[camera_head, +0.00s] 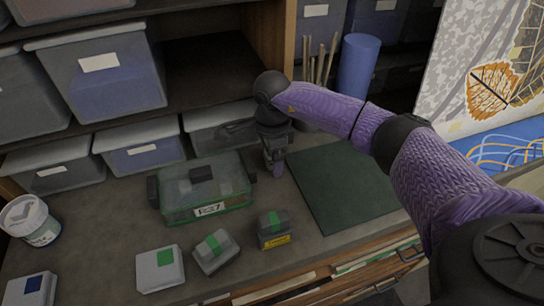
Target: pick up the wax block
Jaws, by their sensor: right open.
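No block can be told for sure as the wax block. A dark grey block (274,230) with a green band and a yellow label stands near the bench's front edge. A lighter grey block (215,252) with a green patch sits tilted in view to its left. A pale box (160,270) with a green square is farther left. My right gripper (276,168) points down above the bench, behind the dark block and apart from it. It is open, though its fingers show small and partly dark. My left gripper is out of view.
A green-edged clear case (204,211) stands just left of my right gripper. A dark green mat (345,185) lies bare to the right. A white tub (32,222) and a blue-marked box (30,290) are at left. Storage bins (100,75) fill the shelves behind.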

